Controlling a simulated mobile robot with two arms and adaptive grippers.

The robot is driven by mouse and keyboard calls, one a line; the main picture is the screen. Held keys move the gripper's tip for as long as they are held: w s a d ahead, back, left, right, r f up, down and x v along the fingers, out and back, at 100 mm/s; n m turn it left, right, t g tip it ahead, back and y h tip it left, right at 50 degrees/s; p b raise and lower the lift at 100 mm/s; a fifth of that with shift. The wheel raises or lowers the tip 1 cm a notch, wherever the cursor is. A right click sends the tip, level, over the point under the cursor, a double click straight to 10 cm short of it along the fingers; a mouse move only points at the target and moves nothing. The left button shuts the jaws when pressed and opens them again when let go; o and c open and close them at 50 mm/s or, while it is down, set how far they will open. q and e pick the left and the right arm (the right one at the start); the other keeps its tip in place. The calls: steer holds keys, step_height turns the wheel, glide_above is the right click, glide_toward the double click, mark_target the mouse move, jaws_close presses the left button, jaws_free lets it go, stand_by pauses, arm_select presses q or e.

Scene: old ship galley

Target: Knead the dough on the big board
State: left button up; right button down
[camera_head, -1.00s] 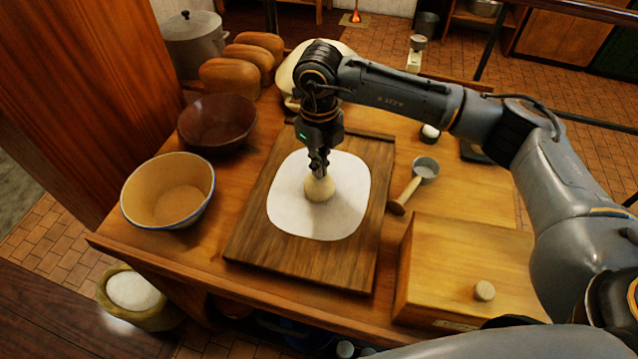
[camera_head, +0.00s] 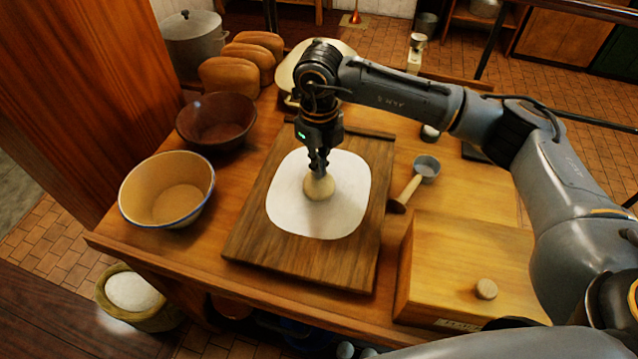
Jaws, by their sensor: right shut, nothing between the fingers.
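The big wooden board (camera_head: 300,258) lies on the table with a white rounded sheet (camera_head: 345,212) on it. A small pale round ball of dough (camera_head: 319,187) sits near the middle of the sheet. My right gripper (camera_head: 318,170) points down over the dough, its shut fingertips at the top of the ball. I cannot tell how far they press into it. Nothing is between the fingers. My left gripper is not in view.
A cream bowl (camera_head: 140,192) and a brown bowl (camera_head: 236,137) stand left of the board. Several bread loaves (camera_head: 228,76) and a lidded pot (camera_head: 190,45) are behind them. A metal scoop (camera_head: 425,168) and a wooden box (camera_head: 465,255) are at the right. A pale round item behind my arm is partly hidden.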

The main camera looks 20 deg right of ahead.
steer(key=shift+s+f+b, duration=0.2)
steer(key=shift+f+b, duration=0.1)
steer(key=shift+b, duration=0.05)
stand_by(0.6)
steer(key=shift+r, duration=0.1)
steer(key=shift+w+r, duration=0.15)
steer(key=shift+r, duration=0.25)
steer(key=shift+r, duration=0.1)
steer(key=shift+r+p, duration=1.4)
steer(key=shift+r, duration=1.65)
